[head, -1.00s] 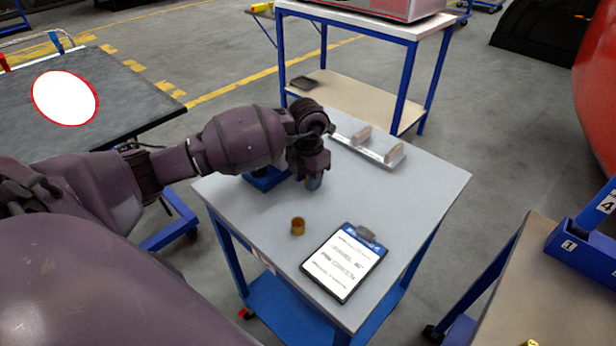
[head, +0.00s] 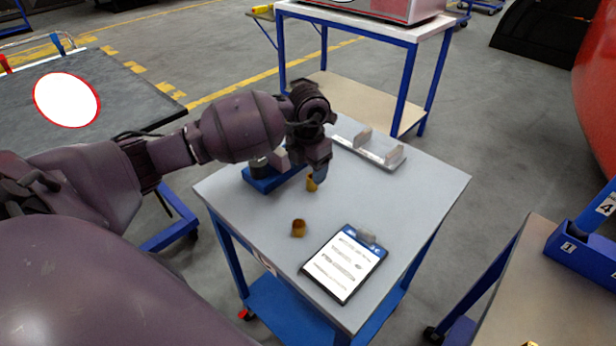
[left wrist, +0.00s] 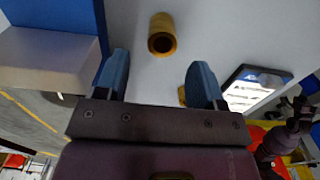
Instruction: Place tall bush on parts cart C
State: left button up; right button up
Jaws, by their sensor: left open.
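A tall brass bush (head: 311,186) stands on the grey-topped cart (head: 232,205), partly hidden by my left gripper (head: 320,176). In the left wrist view this bush (left wrist: 162,35) stands upright with its open end toward the camera, ahead of the gap between my blue fingers (left wrist: 158,78). The left gripper is open and empty, its fingers apart from the bush. A shorter brass bush (head: 298,228) stands nearer the front; in the wrist view it seems to be the sliver (left wrist: 182,96) beside the right finger. I cannot tell which cart is C.
A clipboard (head: 345,263) lies at the cart's front right. A blue fixture (head: 268,180) is left of the gripper, and a grey bracket plate (head: 370,150) lies at the back. Another cart (head: 545,285) with a blue bin (head: 580,250) is at the right.

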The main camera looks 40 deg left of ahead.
aim_at(309, 179)
pick_arm(q)
notch_tip(309, 179, up, 9)
jog(key=shift+f, duration=0.2)
dwell(0.6)
